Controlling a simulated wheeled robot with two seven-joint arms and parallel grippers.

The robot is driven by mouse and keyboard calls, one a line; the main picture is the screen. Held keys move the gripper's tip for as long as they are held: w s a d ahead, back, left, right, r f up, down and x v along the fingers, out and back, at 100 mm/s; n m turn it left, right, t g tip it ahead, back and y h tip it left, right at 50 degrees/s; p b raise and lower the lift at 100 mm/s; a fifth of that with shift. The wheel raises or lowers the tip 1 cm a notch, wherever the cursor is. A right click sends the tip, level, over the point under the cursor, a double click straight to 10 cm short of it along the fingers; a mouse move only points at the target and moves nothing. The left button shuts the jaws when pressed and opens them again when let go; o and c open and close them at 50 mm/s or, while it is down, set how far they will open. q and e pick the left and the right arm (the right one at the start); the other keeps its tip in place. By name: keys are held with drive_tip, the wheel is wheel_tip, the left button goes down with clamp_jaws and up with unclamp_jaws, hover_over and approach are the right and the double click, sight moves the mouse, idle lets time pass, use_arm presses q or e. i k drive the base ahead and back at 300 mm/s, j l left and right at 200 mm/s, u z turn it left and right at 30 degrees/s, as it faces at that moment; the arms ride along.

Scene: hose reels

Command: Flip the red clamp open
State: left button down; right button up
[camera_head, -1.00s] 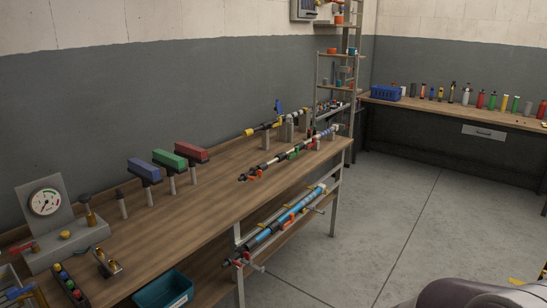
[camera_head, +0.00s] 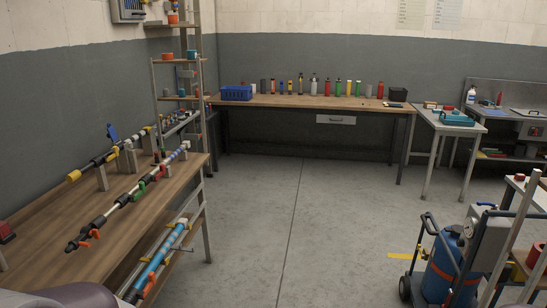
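On the left workbench (camera_head: 115,243), a long black and white pipe run (camera_head: 123,200) lies on short grey posts and carries several coloured fittings. One small red fitting (camera_head: 154,173) sits on it beside a green one (camera_head: 139,190). A red block (camera_head: 6,232) is partly cut off at the left edge. I cannot tell which of these red parts is the red clamp, or whether it is open or shut. Neither of my grippers is in view.
A back bench (camera_head: 290,101) holds a blue basket (camera_head: 237,93) and several bottles. A cart with a blue cylinder (camera_head: 450,262) stands at right. The middle floor (camera_head: 300,220) is clear.

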sight(162, 172)
drive_tip(key=i+u, duration=0.15)
drive_tip(key=i, duration=0.75)
drive_tip(key=i+l+u, duration=0.1)
drive_tip(key=i, duration=0.8)
drive_tip(key=i+u, duration=0.2)
drive_tip(key=i, duration=0.3)
drive_tip(key=i+l+u, duration=0.2)
drive_tip(key=i, duration=0.25)
drive_tip(key=i+l+u, duration=0.15)
drive_tip(key=i, duration=0.35)
drive_tip(key=i+j+u, duration=0.15)
drive_tip(key=i+u, duration=0.75)
drive_tip(key=k+j, duration=0.05)
